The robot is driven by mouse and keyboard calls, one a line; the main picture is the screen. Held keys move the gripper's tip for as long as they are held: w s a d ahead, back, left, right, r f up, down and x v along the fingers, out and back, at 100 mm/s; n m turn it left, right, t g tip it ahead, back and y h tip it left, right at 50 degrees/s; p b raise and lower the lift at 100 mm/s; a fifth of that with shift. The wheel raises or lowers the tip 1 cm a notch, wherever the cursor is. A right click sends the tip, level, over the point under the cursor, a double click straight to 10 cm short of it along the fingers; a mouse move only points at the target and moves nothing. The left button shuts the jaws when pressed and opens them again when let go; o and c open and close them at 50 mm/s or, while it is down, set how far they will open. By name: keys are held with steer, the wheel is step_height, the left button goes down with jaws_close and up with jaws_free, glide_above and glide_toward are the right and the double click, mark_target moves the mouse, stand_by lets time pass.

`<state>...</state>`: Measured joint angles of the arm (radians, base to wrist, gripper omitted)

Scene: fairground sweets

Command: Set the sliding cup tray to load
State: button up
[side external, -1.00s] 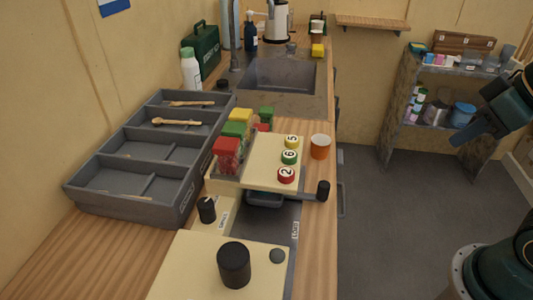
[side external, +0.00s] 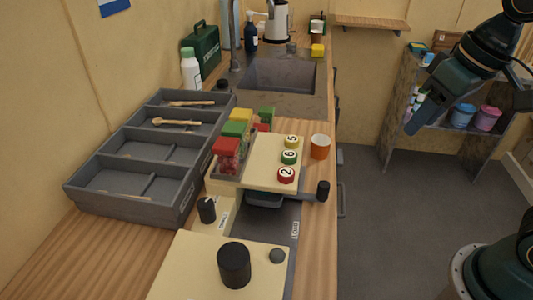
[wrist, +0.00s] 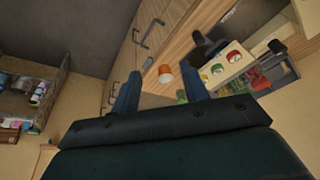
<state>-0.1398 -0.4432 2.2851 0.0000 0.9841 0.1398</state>
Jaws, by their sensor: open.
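The sliding cup tray (side external: 265,200) is a small grey-blue tray, partly hidden under the cream panel with numbered buttons. A dark arm reaches right from this area to an upright black knob (side external: 323,190) beyond the counter's channel; how it joins the tray is hidden. The knob also shows in the wrist view (wrist: 197,37). A label that seems to read LOAD (side external: 295,229) lies on the dark channel in front of the tray. My gripper (side external: 413,125) is open and empty, in the air right of the counter, well away from the knob. Its two fingers show in the wrist view (wrist: 160,72).
An orange cup (side external: 320,147) stands right of the red, green and yellow numbered buttons (side external: 289,157). A black cylinder (side external: 234,264) stands on the near cream panel. A grey divided tray (side external: 130,200) is at left, shelves (side external: 455,130) at back right. The floor space between is clear.

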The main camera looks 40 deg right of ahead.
steer(key=w+a+g, duration=0.2)
steer(key=w+a, duration=0.2)
steer(key=w, duration=0.1)
steer(key=g, duration=0.2)
glide_above(325, 184)
step_height(325, 184, down, 4)
steer(key=shift+w+f+h, duration=0.1)
steer(key=shift+h, duration=0.2)
step_height(325, 184, down, 14)
steer(key=shift+r, duration=0.1)
steer(key=shift+c, duration=0.3)
jaws_close()
